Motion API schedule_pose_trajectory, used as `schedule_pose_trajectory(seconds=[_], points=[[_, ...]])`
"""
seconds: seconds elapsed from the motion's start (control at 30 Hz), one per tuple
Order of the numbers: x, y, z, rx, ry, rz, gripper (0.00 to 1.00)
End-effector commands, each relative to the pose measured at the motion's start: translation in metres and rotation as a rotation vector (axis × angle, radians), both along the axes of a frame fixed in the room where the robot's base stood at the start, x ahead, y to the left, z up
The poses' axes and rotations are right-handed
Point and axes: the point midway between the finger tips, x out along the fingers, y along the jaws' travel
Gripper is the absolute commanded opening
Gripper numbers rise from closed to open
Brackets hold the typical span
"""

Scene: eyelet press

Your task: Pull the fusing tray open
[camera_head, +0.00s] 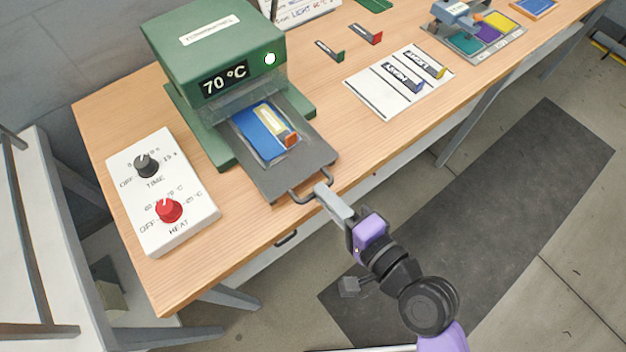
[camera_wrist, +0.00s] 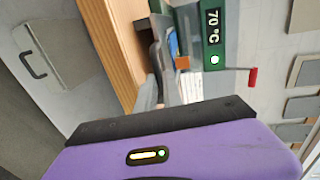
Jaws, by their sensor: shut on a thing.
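The fusing tray (camera_head: 298,174) is a dark grey plate that sticks out of the front of the green fusing machine (camera_head: 213,50). A blue piece (camera_head: 259,136) with a pale strip and an orange-brown block (camera_head: 291,139) lies on it. The tray's bar handle (camera_head: 300,197) is at its front edge. My gripper (camera_head: 322,190) is shut on the handle, reaching from the lower right. In the wrist view the blue piece (camera_wrist: 172,44) and the orange block (camera_wrist: 182,63) show near the machine. The fingertips and handle are not clear there.
A white control box (camera_head: 160,190) with a black TIME knob and a red HEAT knob stands left of the tray. A white card (camera_head: 398,82) with labelled pieces lies to the right. A drawer handle (camera_head: 286,239) is under the table edge. The floor in front is clear.

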Motion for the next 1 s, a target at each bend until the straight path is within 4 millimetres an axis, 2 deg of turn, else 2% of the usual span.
schedule_pose_trajectory(seconds=[0.37, 0.4, 0.5, 0.83, 1.0], points=[[-0.004, -0.004, -0.001, -0.003, 0.003, -0.001, 0.00], [-0.004, -0.004, -0.001, -0.003, 0.003, -0.001, 0.17], [-0.004, -0.003, -0.001, -0.003, 0.002, -0.001, 0.33], [-0.006, -0.004, -0.001, -0.002, 0.001, 0.000, 0.33], [-0.021, -0.014, 0.001, -0.002, 0.003, 0.000, 0.33]])
